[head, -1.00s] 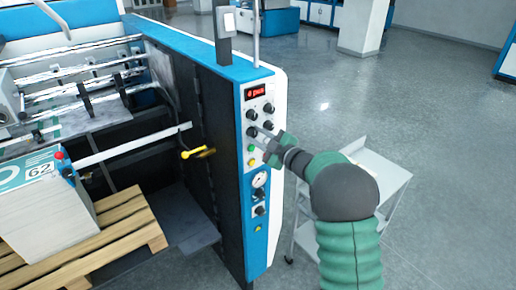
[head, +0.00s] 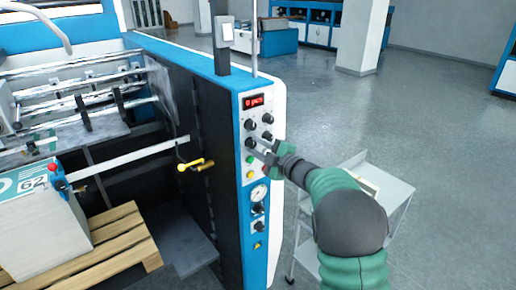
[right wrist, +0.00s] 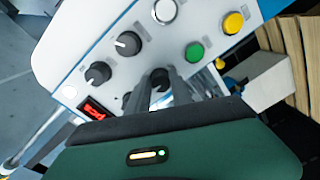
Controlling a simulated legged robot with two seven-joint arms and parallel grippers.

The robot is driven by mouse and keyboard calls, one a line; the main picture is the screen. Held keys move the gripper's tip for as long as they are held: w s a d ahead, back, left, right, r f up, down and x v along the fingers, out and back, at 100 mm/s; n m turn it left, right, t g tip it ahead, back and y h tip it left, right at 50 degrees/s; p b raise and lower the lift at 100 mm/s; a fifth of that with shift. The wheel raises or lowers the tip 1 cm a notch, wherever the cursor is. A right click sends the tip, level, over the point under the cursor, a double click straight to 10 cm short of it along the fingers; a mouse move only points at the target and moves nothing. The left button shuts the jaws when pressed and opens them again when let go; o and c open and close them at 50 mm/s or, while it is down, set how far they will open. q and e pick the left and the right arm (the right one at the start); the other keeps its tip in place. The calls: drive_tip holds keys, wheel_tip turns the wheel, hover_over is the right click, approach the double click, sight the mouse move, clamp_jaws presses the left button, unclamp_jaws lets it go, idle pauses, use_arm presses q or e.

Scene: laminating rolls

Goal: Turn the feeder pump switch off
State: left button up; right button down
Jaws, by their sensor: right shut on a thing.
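The control panel (head: 242,205) is a white and blue face on the end of the machine, with a red lit display (head: 253,101) above several black knobs. My right gripper (head: 257,147) has its fingertips at the lower left knob (head: 250,142), just above the green button (head: 251,159). In the right wrist view, the two grey fingers (right wrist: 177,88) are closed around a black knob (right wrist: 159,77), partly hidden by them. The panel labels are too small to read, so I cannot tell which one is the feeder pump switch. My left gripper is out of view.
Close to the fingers are other black knobs (right wrist: 128,44), a green button (right wrist: 195,52) and a yellow button (right wrist: 233,22). A gauge (head: 259,193) sits lower on the panel. A grey cart (head: 390,190) stands behind my right arm. Open floor lies to the right.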

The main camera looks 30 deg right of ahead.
drive_tip(key=c, duration=1.5)
unclamp_jaws()
drive_tip(key=shift+a+f, duration=0.1)
drive_tip(key=o, duration=0.4)
drive_tip(key=shift+c, duration=0.2)
drive_tip(key=shift+s, duration=0.4)
drive_tip(key=s+d+b, duration=0.1)
drive_tip(key=s+b, duration=0.2)
drive_tip(key=s, duration=1.2)
drive_tip(key=shift+s+d+r+b, duration=0.4)
